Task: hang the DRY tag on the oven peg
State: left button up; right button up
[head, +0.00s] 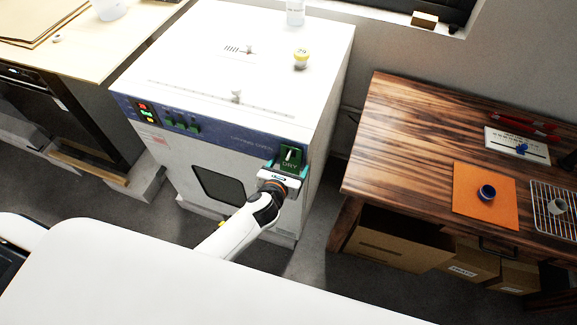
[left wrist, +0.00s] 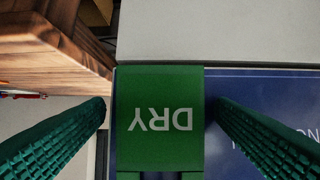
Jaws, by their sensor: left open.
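The green DRY tag (head: 290,163) is at the upper right corner of the drying oven's blue front panel (head: 215,133). A small pale upright shape, perhaps the peg (head: 291,154), shows at the tag's upper part; I cannot tell for sure whether the tag hangs on it. My left gripper (head: 286,170) is open, just in front of the panel. In the left wrist view the tag (left wrist: 160,115) lies between the two spread green fingers, with a narrow gap on each side, and its lettering appears upside down. My right gripper is not in view.
The white oven top (head: 200,60) carries a yellow-capped jar (head: 301,58) and a clear container (head: 295,12). A wooden desk (head: 400,130) stands to the right, with an orange mat (head: 485,180) and a wire rack (head: 553,205). A gap of floor separates oven and desk.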

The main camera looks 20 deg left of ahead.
pick_arm(q)
jog(key=shift+s, duration=0.1)
jog(key=shift+s+r, duration=0.15)
jog(key=shift+s, duration=0.25)
jog(key=v, duration=1.1)
jog(key=s+a+f+n+g, duration=0.2)
jog(key=s+f+n, duration=0.25)
jog(key=f, duration=0.45)
jog(key=s+a+f+n+g, duration=0.25)
jog(key=f+n, duration=0.35)
jog(key=f, duration=0.3)
jog(key=s+a+f+n+g, duration=0.1)
jog(key=s+f+n+g, duration=0.1)
jog(key=s+f+n, duration=0.45)
jog(key=s+a+f+n+g+b, duration=0.1)
jog(key=s+f+n+g, duration=0.4)
jog(key=s+f+n, duration=1)
jog(key=s+a+n, duration=0.1)
jog(key=s+n, duration=0.1)
jog(key=s, duration=0.2)
jog(key=shift+a+f+g, duration=0.25)
jog(key=shift+a+g, duration=0.1)
